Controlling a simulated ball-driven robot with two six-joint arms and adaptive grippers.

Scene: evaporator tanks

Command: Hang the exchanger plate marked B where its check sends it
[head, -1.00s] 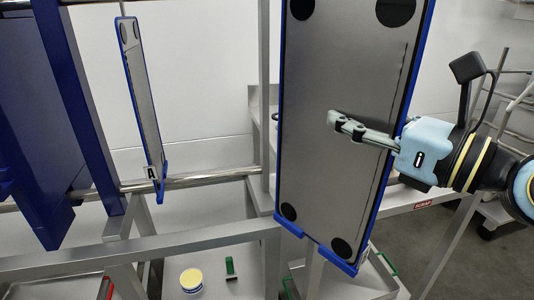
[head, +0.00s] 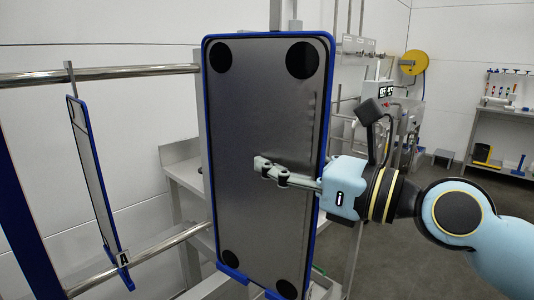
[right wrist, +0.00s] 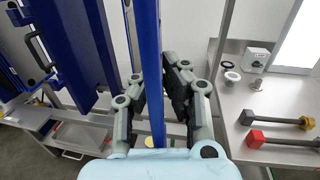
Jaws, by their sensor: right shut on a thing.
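A large grey plate with a blue edge (head: 250,150) and a dark round spot in each corner is upright in the middle of the head view. My right gripper (head: 272,170) is shut on its right edge, one finger across its face. A wavy upright mark (head: 309,112) runs near the right edge of the face. No letter is readable on this plate now. In the right wrist view the plate shows edge-on (right wrist: 157,70) between the fingers (right wrist: 158,95). Another plate (head: 90,165), tagged A (head: 123,259), hangs at the left. My left gripper is out of view.
Two steel rails (head: 100,74) run behind the plates at the left. A blue post (head: 25,215) stands at the left edge. In the right wrist view, a bench (right wrist: 275,100) with bolts and rings lies at the right. Open floor (head: 390,265) shows at the right.

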